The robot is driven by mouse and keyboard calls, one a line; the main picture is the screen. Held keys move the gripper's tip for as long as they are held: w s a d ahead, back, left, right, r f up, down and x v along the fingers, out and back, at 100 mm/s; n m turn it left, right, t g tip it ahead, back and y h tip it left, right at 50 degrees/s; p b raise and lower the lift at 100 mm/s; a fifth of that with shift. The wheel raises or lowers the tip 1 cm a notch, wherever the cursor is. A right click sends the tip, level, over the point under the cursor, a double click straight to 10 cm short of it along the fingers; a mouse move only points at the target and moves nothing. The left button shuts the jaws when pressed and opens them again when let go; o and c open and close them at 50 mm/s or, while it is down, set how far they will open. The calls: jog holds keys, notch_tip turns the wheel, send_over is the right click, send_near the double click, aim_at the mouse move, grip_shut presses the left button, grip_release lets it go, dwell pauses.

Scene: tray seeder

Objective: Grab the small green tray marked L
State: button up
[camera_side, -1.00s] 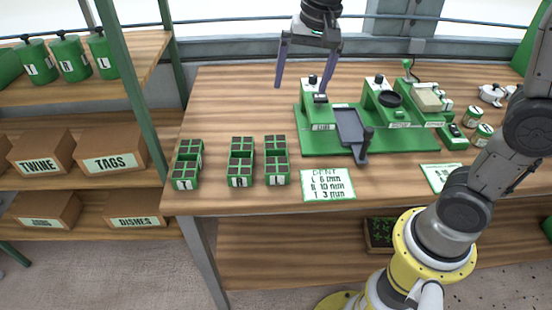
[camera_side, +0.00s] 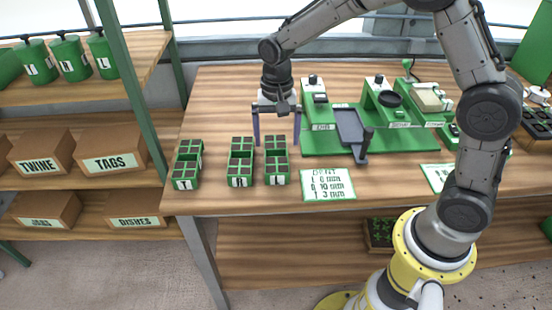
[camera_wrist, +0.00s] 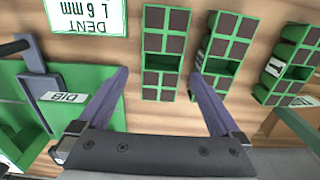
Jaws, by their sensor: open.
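The small green tray marked L (camera_side: 281,179) is the rightmost of three similar trays on the bench, just left of the printed card. It has dark square cells and a white label on its front. In the wrist view the same tray (camera_wrist: 160,63) lies between my fingers' tips, in the middle of the picture. My gripper (camera_side: 277,143) points down at the tray's far end, fingers apart on its left and right. It is open and empty, also in the wrist view (camera_wrist: 160,73). I cannot tell how high the fingertips are above the bench.
The tray marked R (camera_side: 240,181) stands close on the left, with a narrow gap. A third tray (camera_side: 186,183) is farther left. The dent card (camera_side: 328,185) lies to the right. The green seeder machine (camera_side: 420,138) stands behind it to the right. Shelves (camera_side: 80,190) stand at far left.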

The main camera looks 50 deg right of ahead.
aim_at(276, 154)
jog(key=shift+s+a+f, duration=0.1)
jog(key=shift+a+f, duration=0.1)
jog(key=shift+f, duration=1.15)
jog(key=shift+s+a+f, duration=0.1)
jog(key=shift+a+f, duration=0.05)
jog(key=shift+f, duration=1.2)
jog(key=shift+c, duration=0.2)
jog(key=c, duration=1.4)
